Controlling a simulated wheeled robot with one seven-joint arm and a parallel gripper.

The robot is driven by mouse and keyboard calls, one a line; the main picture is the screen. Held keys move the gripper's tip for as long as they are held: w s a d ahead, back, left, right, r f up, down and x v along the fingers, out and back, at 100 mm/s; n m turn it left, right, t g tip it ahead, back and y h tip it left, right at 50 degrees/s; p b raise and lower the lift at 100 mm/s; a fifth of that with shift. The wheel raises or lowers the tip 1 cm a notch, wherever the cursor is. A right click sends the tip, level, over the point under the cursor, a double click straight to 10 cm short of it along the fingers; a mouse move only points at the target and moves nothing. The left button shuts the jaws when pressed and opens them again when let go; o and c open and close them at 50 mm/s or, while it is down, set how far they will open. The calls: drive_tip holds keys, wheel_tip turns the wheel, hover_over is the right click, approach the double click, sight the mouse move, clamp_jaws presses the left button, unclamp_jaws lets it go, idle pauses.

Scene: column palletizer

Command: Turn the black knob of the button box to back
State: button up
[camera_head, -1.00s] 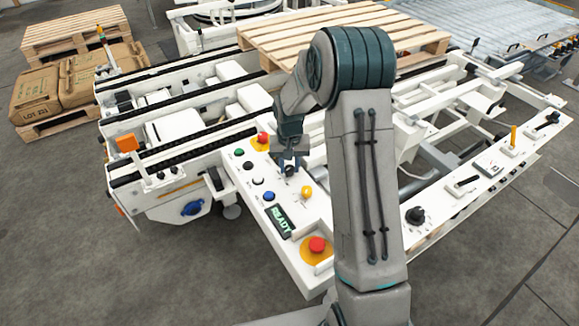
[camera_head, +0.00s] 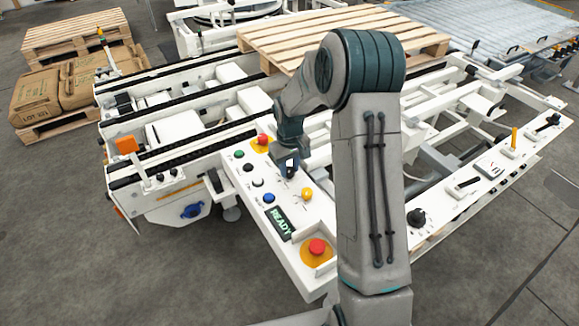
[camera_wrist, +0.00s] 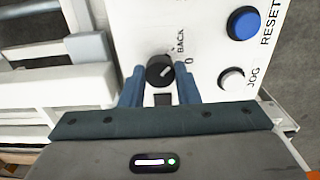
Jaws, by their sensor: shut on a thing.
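The button box (camera_head: 283,190) is a white panel with a lit READY display, seen in the head view. Its black knob (camera_wrist: 160,71) shows in the wrist view, between the two blue fingers of my gripper (camera_wrist: 160,88). The gripper is shut on the knob. The white mark on the knob slants up and right, towards the printed "0" and "BACK" labels; which one it meets exactly is hard to tell. In the head view my gripper (camera_head: 288,168) is down at the panel and hides most of the knob.
On the panel, a blue button (camera_wrist: 243,23) and a white button (camera_wrist: 232,79) lie right of the knob in the wrist view. A yellow knob (camera_head: 307,194) and red emergency stops (camera_head: 317,246) (camera_head: 263,139) are close by. White conveyor frames surround the panel.

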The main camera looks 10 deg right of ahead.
sight(289, 170)
drive_tip(key=o, duration=1)
drive_tip(key=shift+c, duration=0.2)
wheel_tip(289, 170, up, 14)
drive_tip(key=s+r+m+t+p, duration=0.1)
drive_tip(key=s+r+m, duration=0.1)
drive_tip(key=s, duration=1.1)
drive_tip(key=s+r+m+t+p, duration=0.1)
drive_tip(key=s+r, duration=0.4)
drive_tip(key=s, duration=0.9)
drive_tip(key=shift+s+r+m+t, duration=0.25)
drive_tip(key=shift+m+t, duration=0.15)
drive_tip(key=shift+m, duration=0.1)
